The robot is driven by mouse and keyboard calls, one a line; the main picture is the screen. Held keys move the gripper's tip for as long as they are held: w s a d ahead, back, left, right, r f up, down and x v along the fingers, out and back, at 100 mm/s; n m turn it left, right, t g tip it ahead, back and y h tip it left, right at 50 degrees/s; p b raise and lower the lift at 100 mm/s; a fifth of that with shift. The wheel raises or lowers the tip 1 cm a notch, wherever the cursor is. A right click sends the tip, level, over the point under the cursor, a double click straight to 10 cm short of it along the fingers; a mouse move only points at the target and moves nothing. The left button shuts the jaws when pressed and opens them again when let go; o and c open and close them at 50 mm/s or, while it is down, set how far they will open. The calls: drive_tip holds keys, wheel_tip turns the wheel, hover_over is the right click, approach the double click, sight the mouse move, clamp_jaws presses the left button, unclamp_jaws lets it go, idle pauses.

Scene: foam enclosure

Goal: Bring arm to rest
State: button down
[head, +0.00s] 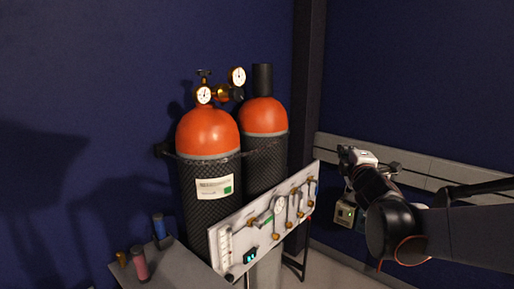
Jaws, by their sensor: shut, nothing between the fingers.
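My arm reaches in from the right edge in the head view, its black links bent at a round dark joint. My gripper (348,158) is at the arm's far end, right of the gauge panel and apart from it. It is shut and holds nothing. The fingertips are small and partly hidden by the wrist.
Two orange-topped gas cylinders (208,131) with gauges stand against the blue wall. A tilted panel (230,240) with valves stands before them. A grey table (180,268) at lower left holds small red and blue cylinders. A grey rail (430,183) runs along the right wall.

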drive_tip(key=s+d+f+m+g+h, duration=0.1)
drive_tip(key=s+f+m+g, duration=0.2)
drive_tip(key=s+m, duration=0.35)
drive_tip(key=s+f+m+g+h, duration=0.1)
drive_tip(key=s+f+m+g, duration=0.2)
drive_tip(key=s, duration=0.6)
drive_tip(key=s+a+f+m+g+y, duration=0.1)
drive_tip(key=s+a+f+m+g, duration=0.1)
drive_tip(key=s+f, duration=0.4)
drive_tip(key=s+a+f+m+g+y, duration=0.2)
drive_tip(key=s+a+f+m+g, duration=0.1)
drive_tip(key=s, duration=1)
wheel_tip(320, 180, down, 3)
drive_tip(key=shift+s+a+r+m, duration=0.15)
drive_tip(key=shift+s+a+m, duration=0.2)
drive_tip(key=shift+a+m, duration=0.6)
